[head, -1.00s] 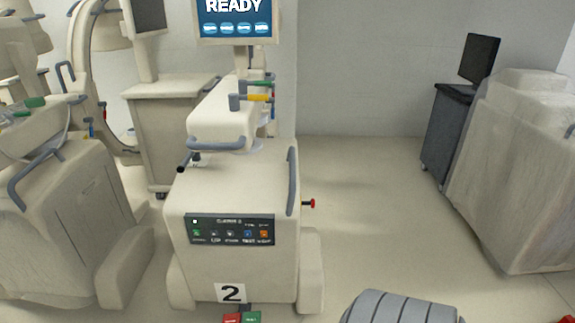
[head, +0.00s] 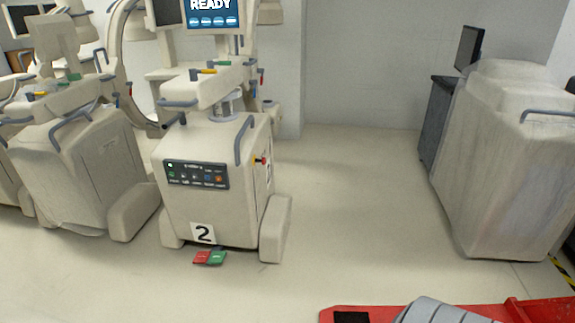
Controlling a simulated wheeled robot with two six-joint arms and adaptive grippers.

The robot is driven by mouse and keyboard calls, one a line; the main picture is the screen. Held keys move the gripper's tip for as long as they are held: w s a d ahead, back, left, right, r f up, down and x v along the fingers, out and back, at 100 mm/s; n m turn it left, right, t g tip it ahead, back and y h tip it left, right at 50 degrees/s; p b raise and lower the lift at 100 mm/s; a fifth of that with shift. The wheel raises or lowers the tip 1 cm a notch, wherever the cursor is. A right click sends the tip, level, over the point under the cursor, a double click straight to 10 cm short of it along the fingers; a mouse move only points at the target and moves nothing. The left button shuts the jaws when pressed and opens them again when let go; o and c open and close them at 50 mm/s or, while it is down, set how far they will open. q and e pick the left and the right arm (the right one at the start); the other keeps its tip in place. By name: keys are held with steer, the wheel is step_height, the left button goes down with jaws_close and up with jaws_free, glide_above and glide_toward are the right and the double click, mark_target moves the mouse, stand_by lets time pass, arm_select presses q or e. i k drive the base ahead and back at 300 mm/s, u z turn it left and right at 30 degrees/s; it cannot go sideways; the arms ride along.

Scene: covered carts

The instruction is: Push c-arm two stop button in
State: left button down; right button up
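The C-arm cart marked 2 (head: 215,145) stands left of centre, with its screen (head: 211,12) reading READY. Neither of my grippers is in view, and nothing touches the button.
Red and green foot pedals (head: 210,257) lie on the floor before the cart. Another cart (head: 80,170) stands close on its left. A covered cart (head: 500,160) stands at the right. The floor (head: 350,200) between is clear.

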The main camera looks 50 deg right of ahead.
mark_target(264, 161)
steer(key=z, duration=0.6)
steer(key=i, duration=2)
steer(key=z, duration=2.95)
steer(key=i, duration=0.35)
steer(key=z, duration=0.05)
